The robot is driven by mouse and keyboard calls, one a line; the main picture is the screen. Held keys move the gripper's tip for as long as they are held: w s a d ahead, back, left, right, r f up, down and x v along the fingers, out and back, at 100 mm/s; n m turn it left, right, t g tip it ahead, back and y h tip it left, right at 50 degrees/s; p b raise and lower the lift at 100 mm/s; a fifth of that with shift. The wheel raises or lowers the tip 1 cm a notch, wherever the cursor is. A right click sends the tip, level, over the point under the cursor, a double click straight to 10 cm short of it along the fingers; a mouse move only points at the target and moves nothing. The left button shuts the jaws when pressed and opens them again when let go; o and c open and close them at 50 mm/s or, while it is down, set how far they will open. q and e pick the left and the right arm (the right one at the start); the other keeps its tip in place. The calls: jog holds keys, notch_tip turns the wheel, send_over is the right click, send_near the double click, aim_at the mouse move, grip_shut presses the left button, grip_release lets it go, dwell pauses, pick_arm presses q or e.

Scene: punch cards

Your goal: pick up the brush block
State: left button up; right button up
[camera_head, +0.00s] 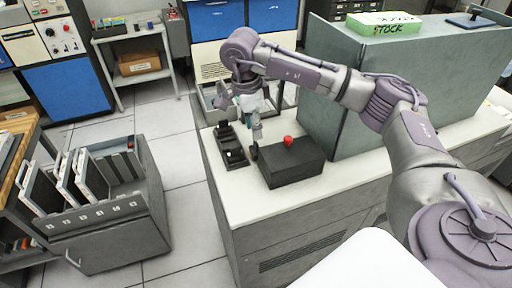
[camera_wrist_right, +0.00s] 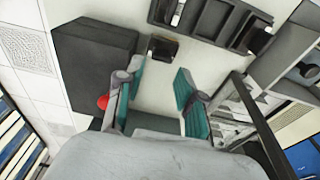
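A small dark block (camera_wrist_right: 162,48), which looks like the brush block, sits on the pale counter top in the right wrist view. In the head view it shows only as a small dark shape (camera_head: 254,151) beside the black box, partly behind the fingers. My right gripper (camera_head: 254,128) is above the counter near it. In the wrist view its teal-padded fingers (camera_wrist_right: 157,80) are apart with nothing between them, and the block lies beyond the fingertips. My left gripper is not in view.
A black box with a red knob (camera_head: 292,168) stands right of the block. A dark compartment tray (camera_head: 231,146) is on its left, near the counter edge. A large grey-green cabinet (camera_head: 350,112) stands behind. A rack with upright panels (camera_head: 105,215) stands across the aisle.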

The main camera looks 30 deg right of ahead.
aim_at(256, 142)
jog(key=f+p, duration=0.2)
jog(key=f, duration=0.1)
jog(key=shift+d, duration=0.2)
jog(key=f, duration=0.1)
jog(key=f+p, duration=0.1)
jog(key=shift+d+f, duration=0.2)
jog(key=shift+f, duration=0.5)
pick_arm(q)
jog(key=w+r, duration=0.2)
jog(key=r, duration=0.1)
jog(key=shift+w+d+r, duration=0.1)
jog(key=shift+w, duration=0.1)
pick_arm(e)
grip_shut()
